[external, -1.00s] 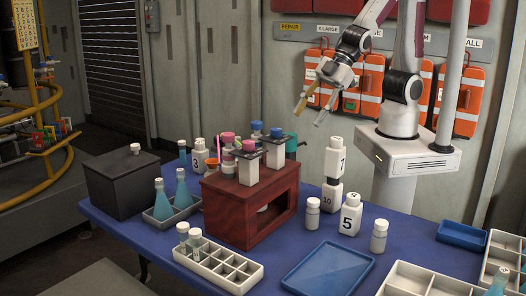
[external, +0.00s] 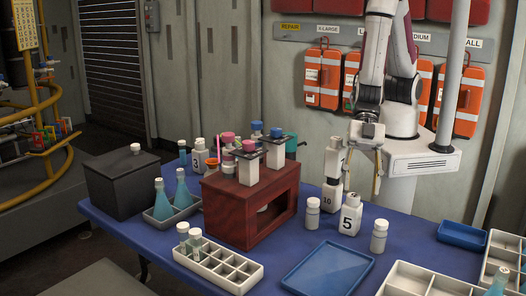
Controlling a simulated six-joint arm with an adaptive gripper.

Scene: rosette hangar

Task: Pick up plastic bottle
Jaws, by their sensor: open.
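Several white plastic bottles stand on the blue table; I cannot tell which is the task's. One bottle (external: 334,162) is stacked on a bottle marked 10 (external: 330,196). A bottle marked 5 (external: 350,217) stands to their right, in front. Smaller white bottles stand at its left (external: 312,214) and right (external: 379,238). Another, marked 3 (external: 197,158), stands behind the red-brown box. My gripper (external: 362,182) is open, pointing down, just right of the stack and above or behind the 5 bottle. It looks empty; its depth and any contact are unclear.
A red-brown box (external: 228,213) with capped containers on top stands left of the bottles. A blue tray (external: 327,274) lies in front, a white compartment rack (external: 243,272) at front left. A dark box (external: 108,193) stands at far left.

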